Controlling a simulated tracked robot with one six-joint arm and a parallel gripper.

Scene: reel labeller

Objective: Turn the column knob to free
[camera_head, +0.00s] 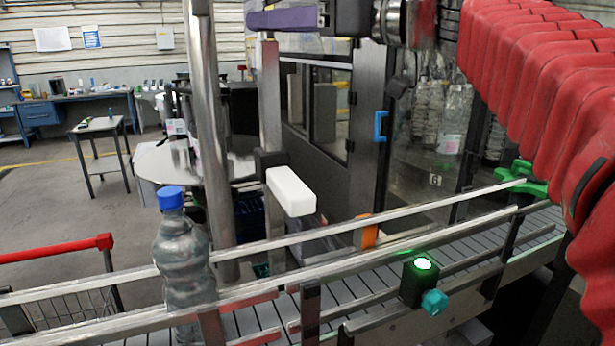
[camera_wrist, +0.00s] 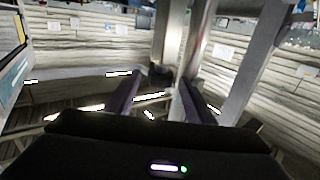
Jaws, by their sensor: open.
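A bright metal column (camera_head: 270,95) stands behind the conveyor in the head view. A dark clamp block (camera_head: 270,162) sits on it, with a white bar jutting forward. I cannot make out a knob or its setting on the column. My gripper (camera_head: 287,18) is high at the top of the head view, its purple finger level with the column's top. In the wrist view my gripper (camera_wrist: 162,82) has its two purple fingers apart with nothing held. A dark block (camera_wrist: 160,76) shows beyond and between the fingertips, beside metal posts.
A thick metal post (camera_head: 208,120) stands left of the column. The conveyor (camera_head: 350,285) with its rails crosses the front, carrying a blue-capped bottle (camera_head: 183,250). A green-lit box (camera_head: 420,280) with a teal knob and a green star handle (camera_head: 525,180) are on the right.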

